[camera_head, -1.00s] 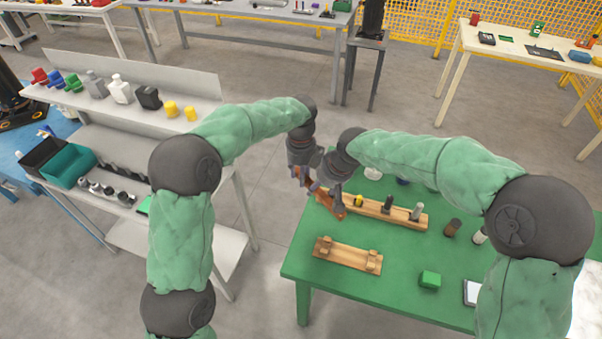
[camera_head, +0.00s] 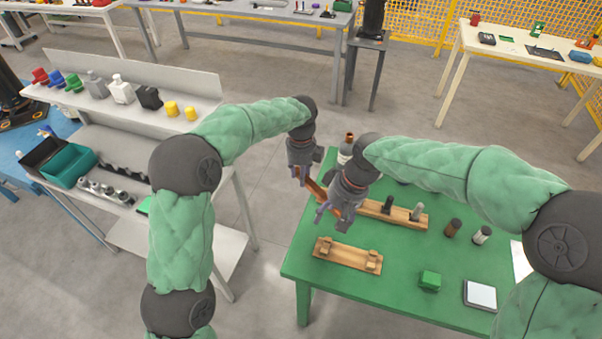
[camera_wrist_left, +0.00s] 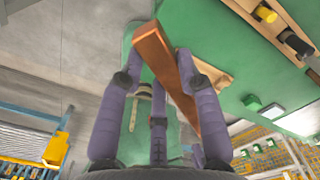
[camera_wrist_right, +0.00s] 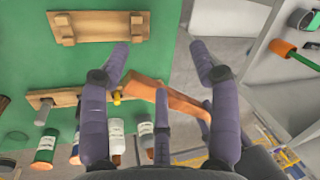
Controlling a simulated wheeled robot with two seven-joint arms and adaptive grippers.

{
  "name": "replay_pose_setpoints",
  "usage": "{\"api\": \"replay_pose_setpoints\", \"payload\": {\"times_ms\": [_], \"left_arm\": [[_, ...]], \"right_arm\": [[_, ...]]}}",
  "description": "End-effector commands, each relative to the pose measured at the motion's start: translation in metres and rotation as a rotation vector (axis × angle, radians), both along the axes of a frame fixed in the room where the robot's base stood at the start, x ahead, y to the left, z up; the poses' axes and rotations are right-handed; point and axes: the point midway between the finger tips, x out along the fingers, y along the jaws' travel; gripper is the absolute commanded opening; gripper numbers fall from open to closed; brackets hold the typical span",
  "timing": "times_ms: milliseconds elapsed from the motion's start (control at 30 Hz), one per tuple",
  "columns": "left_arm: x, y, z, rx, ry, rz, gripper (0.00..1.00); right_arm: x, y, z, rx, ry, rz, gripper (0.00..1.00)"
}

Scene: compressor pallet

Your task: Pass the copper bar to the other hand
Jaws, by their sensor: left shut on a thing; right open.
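The copper bar (camera_head: 315,189) is held slanting above the left edge of the green table. My left gripper (camera_head: 302,177) is shut on its upper left end. The bar also shows in the left wrist view (camera_wrist_left: 170,65), slanting between the fingers. My right gripper (camera_head: 335,217) is open at the bar's lower end and hides most of that end. In the right wrist view the bar (camera_wrist_right: 165,98) crosses the space between the spread fingers; I cannot tell whether they touch it.
A wooden stand with two raised blocks (camera_head: 347,257) lies on the green table (camera_head: 400,275). A wooden rack (camera_head: 397,214) with pegs stands behind it. A green block (camera_head: 429,281) and a white-topped pad (camera_head: 480,295) are at the front right. A grey shelf (camera_head: 232,215) stands at left.

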Motion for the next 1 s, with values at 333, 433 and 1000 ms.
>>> {"api": "replay_pose_setpoints", "payload": {"times_ms": [333,433,1000], "left_arm": [[0.0,0.0,0.001,-0.001,-0.002,0.001,0.0],[0.0,0.0,0.001,-0.001,-0.002,0.001,0.0],[0.0,0.0,0.001,-0.001,-0.002,0.001,0.0]], "right_arm": [[-0.123,-0.003,-0.084,-0.052,0.567,-0.431,0.62],[-0.143,-0.005,-0.118,-0.06,0.637,-0.527,0.62],[-0.162,-0.036,-0.305,0.045,0.298,-0.621,0.62]]}}
